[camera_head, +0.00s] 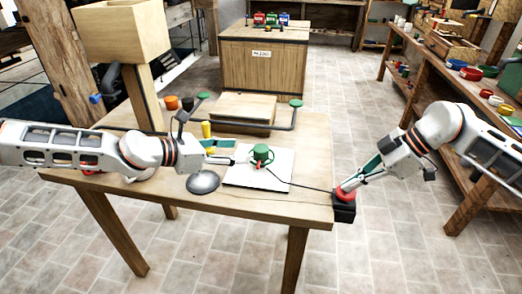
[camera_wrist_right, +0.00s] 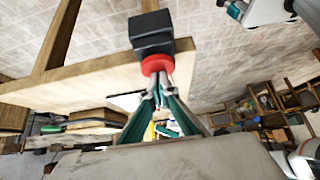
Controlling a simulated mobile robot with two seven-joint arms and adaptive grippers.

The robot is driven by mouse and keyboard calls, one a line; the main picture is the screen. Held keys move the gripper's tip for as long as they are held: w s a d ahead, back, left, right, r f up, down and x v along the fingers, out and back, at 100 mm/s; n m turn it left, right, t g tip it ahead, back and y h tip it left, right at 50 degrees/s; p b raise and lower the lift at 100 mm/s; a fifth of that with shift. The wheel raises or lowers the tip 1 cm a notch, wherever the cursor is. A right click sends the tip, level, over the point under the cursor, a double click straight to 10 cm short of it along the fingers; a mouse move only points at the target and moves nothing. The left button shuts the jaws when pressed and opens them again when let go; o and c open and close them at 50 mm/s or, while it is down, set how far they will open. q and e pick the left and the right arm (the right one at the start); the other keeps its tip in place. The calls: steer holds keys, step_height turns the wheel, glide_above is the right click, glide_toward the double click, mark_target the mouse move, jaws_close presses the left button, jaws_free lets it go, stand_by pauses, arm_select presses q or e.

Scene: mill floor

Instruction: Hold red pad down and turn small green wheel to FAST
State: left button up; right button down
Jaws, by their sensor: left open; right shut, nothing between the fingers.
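The red pad (camera_head: 346,192) sits on a black box (camera_head: 344,211) at the table's right front corner. It also shows in the right wrist view (camera_wrist_right: 157,65). My right gripper (camera_head: 351,184) is shut, its fingertips at the pad and apparently touching it. How far the pad is pressed I cannot tell. The small green wheel (camera_head: 261,152) stands on a white plate (camera_head: 277,174) in the table's right half. My left gripper (camera_head: 235,159) is open, just left of the wheel and pointing at it. Any FAST marking is too small to read.
A grey dome (camera_head: 203,182) stands below my left wrist. Behind the wheel are a wooden box (camera_head: 243,107), a dark bar with green knobs (camera_head: 296,103) and a yellow cylinder (camera_head: 207,130). A black cable runs from the plate to the black box. The table's front strip is clear.

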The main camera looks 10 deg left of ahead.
mark_target(256, 150)
arm_select(q)
steer(key=x, duration=0.9)
steer(key=shift+w+d+f, duration=0.1)
steer(key=shift+w+d, duration=0.15)
steer(key=shift+d, duration=0.05)
steer(key=c, duration=1.1)
